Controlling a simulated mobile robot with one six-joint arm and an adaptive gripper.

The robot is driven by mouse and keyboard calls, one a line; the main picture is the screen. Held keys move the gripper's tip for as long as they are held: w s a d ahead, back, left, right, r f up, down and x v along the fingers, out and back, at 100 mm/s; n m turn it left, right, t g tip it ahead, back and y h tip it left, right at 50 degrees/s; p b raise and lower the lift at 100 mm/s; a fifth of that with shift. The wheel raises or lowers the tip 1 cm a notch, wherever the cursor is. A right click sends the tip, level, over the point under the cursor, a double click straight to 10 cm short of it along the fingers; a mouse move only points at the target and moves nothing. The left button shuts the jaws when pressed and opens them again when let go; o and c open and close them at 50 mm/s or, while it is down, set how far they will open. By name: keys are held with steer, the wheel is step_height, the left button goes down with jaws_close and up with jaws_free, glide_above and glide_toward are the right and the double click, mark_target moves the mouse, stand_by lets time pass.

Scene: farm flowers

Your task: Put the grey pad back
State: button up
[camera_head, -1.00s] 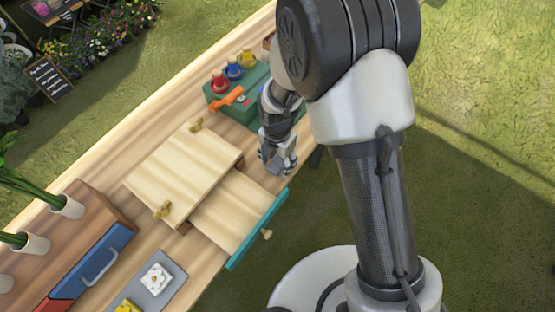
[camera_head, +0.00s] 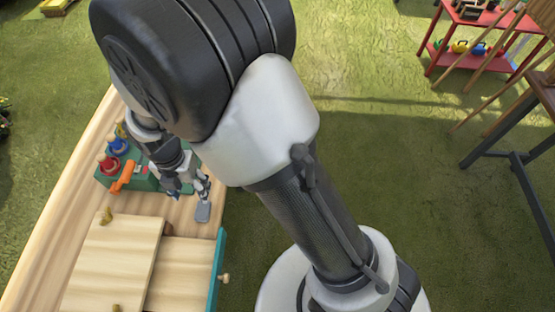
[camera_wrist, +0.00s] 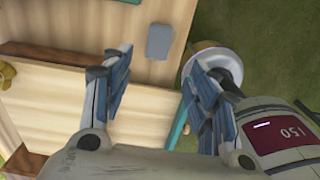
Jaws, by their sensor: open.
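The grey pad (camera_head: 203,212) is a small flat piece lying on the wooden table (camera_head: 180,215) near its right edge, between the green box and the wooden drawer unit. My gripper (camera_head: 189,191) is just beyond it in the head view. In the wrist view, the grey pad (camera_wrist: 160,42) lies flat beyond the open, empty fingers (camera_wrist: 158,72), roughly in line with the gap between them. No finger is around the pad. The exact height of my fingertips above the table is hard to tell.
A green box (camera_head: 145,180) with red and blue bottles and an orange piece (camera_head: 124,176) stands beside my gripper. The wooden drawer unit (camera_head: 112,262) has its drawer pulled out, with a teal front (camera_head: 217,268). The table's right edge is close to the pad; grass lies beyond.

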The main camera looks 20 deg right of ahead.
steer(key=s+d+r+m+t, duration=0.2)
steer(key=s+d+r+m, duration=0.1)
steer(key=d+r+m, duration=1.25)
steer(key=s+d+r+m+t, duration=0.1)
steer(key=s+d+r+m, duration=0.2)
steer(key=s+m, duration=0.3)
steer(key=s+d+r+m+t, duration=0.1)
steer(key=s+d+r+m, duration=0.3)
steer(key=m, duration=0.5)
steer(key=shift+s+d+r+m+t, duration=0.35)
steer(key=shift+s+d, duration=0.15)
steer(key=shift+s, duration=0.45)
